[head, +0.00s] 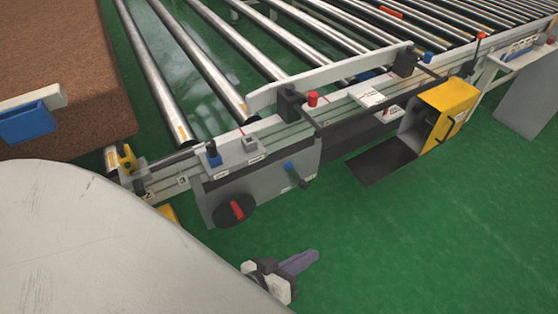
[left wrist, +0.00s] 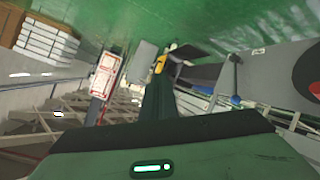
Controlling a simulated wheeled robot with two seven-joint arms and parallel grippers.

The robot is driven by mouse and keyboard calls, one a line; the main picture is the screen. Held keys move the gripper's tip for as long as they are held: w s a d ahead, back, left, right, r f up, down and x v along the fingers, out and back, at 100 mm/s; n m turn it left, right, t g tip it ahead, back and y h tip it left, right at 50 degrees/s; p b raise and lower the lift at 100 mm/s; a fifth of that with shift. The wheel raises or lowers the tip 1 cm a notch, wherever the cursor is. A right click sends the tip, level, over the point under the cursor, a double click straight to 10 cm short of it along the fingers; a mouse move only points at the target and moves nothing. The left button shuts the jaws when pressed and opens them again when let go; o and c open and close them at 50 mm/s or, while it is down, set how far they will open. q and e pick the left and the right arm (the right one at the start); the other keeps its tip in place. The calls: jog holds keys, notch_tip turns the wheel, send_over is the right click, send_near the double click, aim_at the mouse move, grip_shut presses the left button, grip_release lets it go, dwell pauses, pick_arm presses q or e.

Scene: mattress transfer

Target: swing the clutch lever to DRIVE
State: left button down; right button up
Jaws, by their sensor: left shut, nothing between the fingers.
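The clutch lever (head: 291,167) appears to be the small lever with a blue knob on the front of the grey control box (head: 262,182). Small labels sit near it, too small to read. It also shows at the right of the left wrist view (left wrist: 235,98), as a dark rod with a blue knob. My left gripper (head: 312,256) is shut and empty, below and in front of the box over the green floor, apart from the lever. Its closed fingers also show in the left wrist view (left wrist: 160,78). My right gripper is not in view.
A red handle on a black disc (head: 237,209) sits left of the lever on the same box. A yellow box (head: 450,108) with a dark flap juts out at right. Conveyor rollers (head: 190,60) lie behind. A brown block (head: 60,60) stands at left. The green floor in front is clear.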

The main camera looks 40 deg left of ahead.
pick_arm(q)
jog(key=w+a+f+n+t+y+b, duration=0.2)
jog(key=w+a+f+n+y+b, duration=0.2)
jog(key=a+n+y+b, duration=0.6)
jog(key=w+a+f+n+t+y+b, duration=0.1)
jog(key=w+a+f+n+y+b, duration=0.4)
jog(key=n, duration=0.8)
jog(key=d+r+b+x, duration=0.1)
jog(key=x, duration=1.1)
jog(key=shift+w+h, duration=0.3)
jog(key=shift+w, duration=0.1)
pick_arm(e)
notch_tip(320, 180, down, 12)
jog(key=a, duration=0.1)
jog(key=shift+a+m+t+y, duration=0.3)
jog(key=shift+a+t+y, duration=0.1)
pick_arm(q)
jog(key=shift+d+r, duration=0.1)
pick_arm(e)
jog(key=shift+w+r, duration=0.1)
